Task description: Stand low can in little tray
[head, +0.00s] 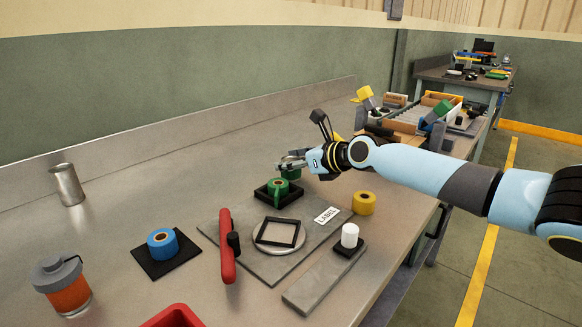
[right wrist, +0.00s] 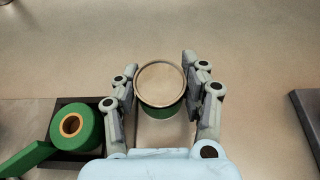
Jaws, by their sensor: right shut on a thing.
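The low can is green with a pale tan top. It sits between the two fingers of my right gripper in the right wrist view (right wrist: 160,88); in the head view the green low can (head: 291,174) shows partly behind the fingers. My right gripper (head: 292,163) is shut on it, just behind the green tape roll. I cannot tell whether the can touches the bench. A small black square tray (head: 262,241) with a raised rim lies empty on a pale round disc, nearer the front. My left gripper is not in view.
A green tape roll (head: 278,188) stands on a black holder beside the gripper. A yellow roll (head: 364,203), white cylinder (head: 350,235), red-handled tool (head: 227,246), blue roll (head: 162,241) and orange jar (head: 63,286) stand around the grey board.

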